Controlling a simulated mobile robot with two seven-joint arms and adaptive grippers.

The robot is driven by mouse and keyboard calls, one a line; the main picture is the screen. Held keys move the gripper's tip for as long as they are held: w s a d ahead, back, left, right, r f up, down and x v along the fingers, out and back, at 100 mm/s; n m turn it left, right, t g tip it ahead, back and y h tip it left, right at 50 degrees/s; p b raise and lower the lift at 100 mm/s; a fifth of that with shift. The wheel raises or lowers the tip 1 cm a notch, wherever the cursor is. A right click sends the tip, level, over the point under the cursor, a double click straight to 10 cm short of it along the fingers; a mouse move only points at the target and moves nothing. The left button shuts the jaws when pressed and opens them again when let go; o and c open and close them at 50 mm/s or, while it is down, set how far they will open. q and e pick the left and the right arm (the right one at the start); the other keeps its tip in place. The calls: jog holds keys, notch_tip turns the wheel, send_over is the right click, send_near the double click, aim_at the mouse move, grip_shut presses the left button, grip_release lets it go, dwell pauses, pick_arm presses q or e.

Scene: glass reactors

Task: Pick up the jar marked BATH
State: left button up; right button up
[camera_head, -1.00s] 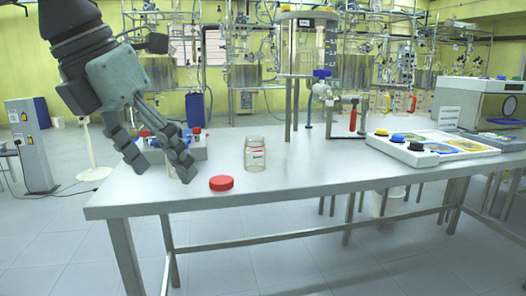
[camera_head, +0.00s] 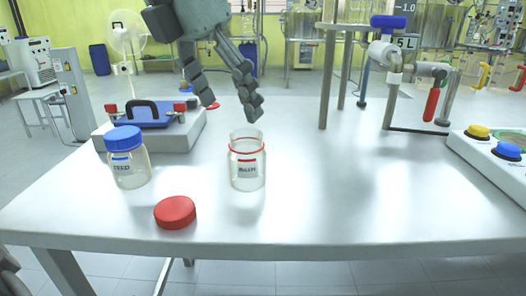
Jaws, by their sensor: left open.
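The clear glass jar marked BATH (camera_head: 248,178) stands upright on the metal table in the head view. Its mouth is open and a red ring circles its neck. My left gripper (camera_head: 230,108) is open and empty, with its fingers pointing down. In the picture it hangs just above and slightly left of the jar's mouth, and I see no contact. How far behind the jar it is I cannot tell.
A red lid (camera_head: 175,213) lies in front-left of the jar. A blue-capped jar labelled FEED (camera_head: 128,168) stands to the left, before a grey box with a black handle (camera_head: 187,138). A white panel with coloured knobs (camera_head: 487,160) is at the right. The table between is clear.

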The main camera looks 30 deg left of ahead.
aim_at(243, 134)
pick_arm(q)
jog(key=shift+x, duration=0.95)
jog(key=x, duration=0.5)
jog(key=shift+w+d, duration=0.1)
jog(key=shift+d, duration=0.05)
jog(key=c, duration=1.7)
